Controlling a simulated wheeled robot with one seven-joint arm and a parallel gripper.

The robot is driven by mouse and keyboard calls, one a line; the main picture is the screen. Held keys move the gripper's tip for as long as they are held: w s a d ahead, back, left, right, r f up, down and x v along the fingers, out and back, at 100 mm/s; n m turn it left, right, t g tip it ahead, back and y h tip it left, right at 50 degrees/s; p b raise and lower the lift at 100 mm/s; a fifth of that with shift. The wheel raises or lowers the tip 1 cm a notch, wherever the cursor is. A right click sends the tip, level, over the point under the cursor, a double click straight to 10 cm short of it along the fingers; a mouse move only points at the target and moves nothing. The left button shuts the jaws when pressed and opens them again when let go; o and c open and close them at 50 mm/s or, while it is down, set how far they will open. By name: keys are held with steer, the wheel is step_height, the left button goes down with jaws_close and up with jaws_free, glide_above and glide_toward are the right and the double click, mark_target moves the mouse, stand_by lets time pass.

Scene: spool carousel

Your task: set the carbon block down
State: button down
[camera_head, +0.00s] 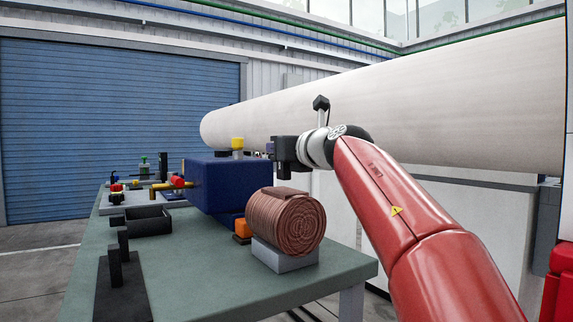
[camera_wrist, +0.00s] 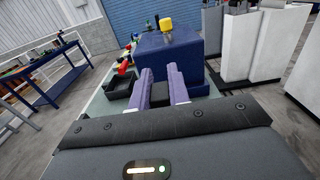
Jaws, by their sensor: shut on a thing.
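My gripper (camera_wrist: 161,84) shows in the wrist view with its two purple fingers pointing away from the camera, towards the dark blue housing (camera_wrist: 170,50). A small dark block, which looks like the carbon block (camera_wrist: 160,94), sits between the fingers, and they are shut on it. Its lower part is hard to make out. In the head view my gripper (camera_head: 279,155) is at the right end of the blue housing (camera_head: 225,187), above and behind the copper coil (camera_head: 285,222). The block cannot be made out there.
The coil rests on a grey cradle (camera_head: 285,257) on the green bench (camera_head: 195,275). A black open tray (camera_head: 148,222) and a black stand with upright posts (camera_head: 122,290) are at left. A yellow cap (camera_head: 238,144) tops the housing. A large pale roll (camera_head: 430,95) lies behind my arm.

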step_height(320, 180, down, 2)
steer(key=shift+w+a+f+b, duration=0.15)
steer(key=shift+b, duration=0.35)
steer(key=c, duration=1.3)
jaws_free()
steer(key=b+v, duration=0.1)
steer(key=v, duration=1.1)
steer(key=shift+r+b, duration=0.2)
steer(key=shift+b, duration=0.2)
